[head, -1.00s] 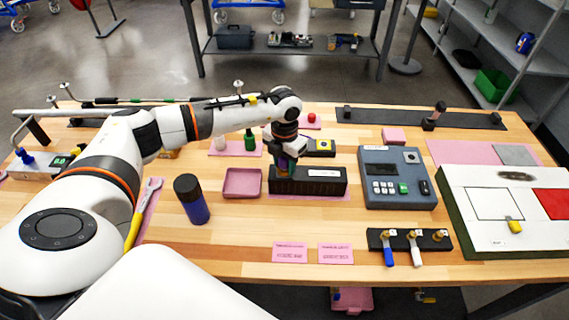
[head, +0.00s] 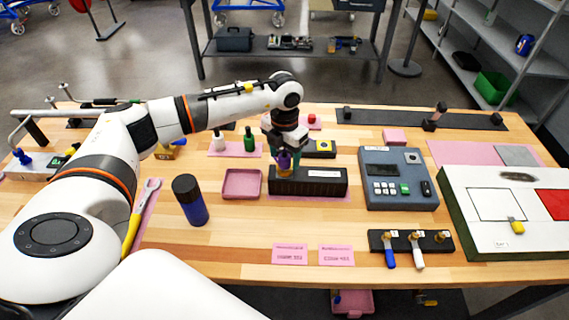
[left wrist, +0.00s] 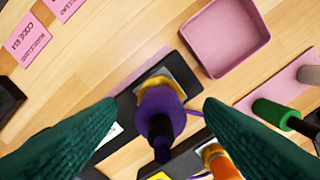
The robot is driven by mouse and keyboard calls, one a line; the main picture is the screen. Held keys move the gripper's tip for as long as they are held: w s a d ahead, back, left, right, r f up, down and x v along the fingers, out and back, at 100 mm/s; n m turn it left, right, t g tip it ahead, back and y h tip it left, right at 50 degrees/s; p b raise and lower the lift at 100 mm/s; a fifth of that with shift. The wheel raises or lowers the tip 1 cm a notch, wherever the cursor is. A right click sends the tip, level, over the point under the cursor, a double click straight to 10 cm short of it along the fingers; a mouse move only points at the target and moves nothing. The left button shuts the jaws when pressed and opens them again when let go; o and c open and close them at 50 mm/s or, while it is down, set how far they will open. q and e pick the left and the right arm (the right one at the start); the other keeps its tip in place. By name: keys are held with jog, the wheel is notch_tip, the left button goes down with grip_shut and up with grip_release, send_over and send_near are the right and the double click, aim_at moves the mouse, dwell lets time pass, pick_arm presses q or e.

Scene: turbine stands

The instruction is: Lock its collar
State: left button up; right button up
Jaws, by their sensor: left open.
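A long black block (head: 312,184) with a white label stands on a pink mat at the middle of the table. A purple plug-like part (left wrist: 158,105) stands on a yellowish base at the block's end in the left wrist view, and it shows small in the head view (head: 284,161). I cannot tell how its collar is turned. My left gripper (head: 285,160) is over that left end of the block. Its two green fingers (left wrist: 160,125) are apart, one on each side of the purple part, with visible gaps. My right gripper is not in view.
A grey keypad device (head: 398,180) stands to the right.

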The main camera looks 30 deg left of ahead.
aim_at(285, 156)
pick_arm(q)
notch_tip(285, 156, up, 8)
jog(key=shift+f+b, duration=0.1)
jog(key=shift+b, duration=1.15)
jog(key=shift+r, duration=0.55)
jog(key=shift+f, duration=0.1)
